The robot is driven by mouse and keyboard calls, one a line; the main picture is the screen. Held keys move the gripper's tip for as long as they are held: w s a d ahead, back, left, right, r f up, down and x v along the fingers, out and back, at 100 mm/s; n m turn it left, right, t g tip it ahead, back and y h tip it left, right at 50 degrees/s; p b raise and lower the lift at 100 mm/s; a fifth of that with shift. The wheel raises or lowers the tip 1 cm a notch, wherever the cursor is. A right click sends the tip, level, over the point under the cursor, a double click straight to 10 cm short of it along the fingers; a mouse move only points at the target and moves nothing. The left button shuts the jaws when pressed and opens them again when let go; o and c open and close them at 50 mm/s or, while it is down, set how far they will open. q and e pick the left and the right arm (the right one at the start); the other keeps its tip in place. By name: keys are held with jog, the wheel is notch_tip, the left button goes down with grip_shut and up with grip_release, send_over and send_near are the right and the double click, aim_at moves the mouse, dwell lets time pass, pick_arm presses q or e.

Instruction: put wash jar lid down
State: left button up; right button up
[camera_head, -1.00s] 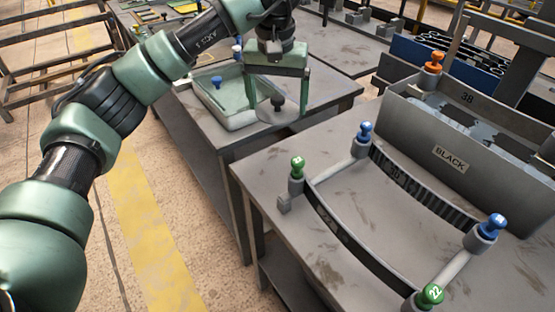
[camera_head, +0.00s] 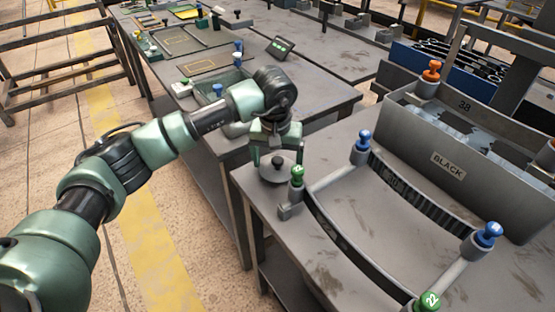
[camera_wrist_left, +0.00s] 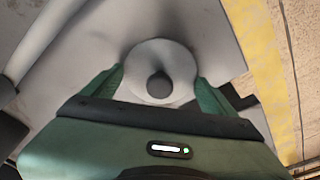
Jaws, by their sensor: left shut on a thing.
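The wash jar lid (camera_head: 273,175) is a grey round disc with a dark knob in its middle. My left gripper (camera_head: 278,163) is shut on it, one finger at each side of its rim. Whether the lid touches the table I cannot tell. In the left wrist view the lid (camera_wrist_left: 147,58) sits between the green fingers, with the knob in the middle. My right gripper is not in view.
A curved spring rack with green knobs (camera_head: 297,174) and blue knobs (camera_head: 362,140) stands just right of the lid. A grey box (camera_head: 450,140) marked BLACK is behind it. A shallow tray with a blue knob (camera_head: 217,90) is on the table behind, partly hidden by my arm.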

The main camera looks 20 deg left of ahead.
aim_at(276, 174)
pick_arm(q)
jog(key=shift+f, duration=0.1)
jog(key=o, duration=1.2)
jog(key=shift+r, duration=0.3)
jog(key=r, duration=0.4)
jog(key=s+r+b, duration=0.1)
jog(key=r, duration=0.6)
jog(key=shift+s+d+r, duration=0.15)
jog(key=shift+s+r, duration=0.2)
jog(key=shift+s, duration=0.05)
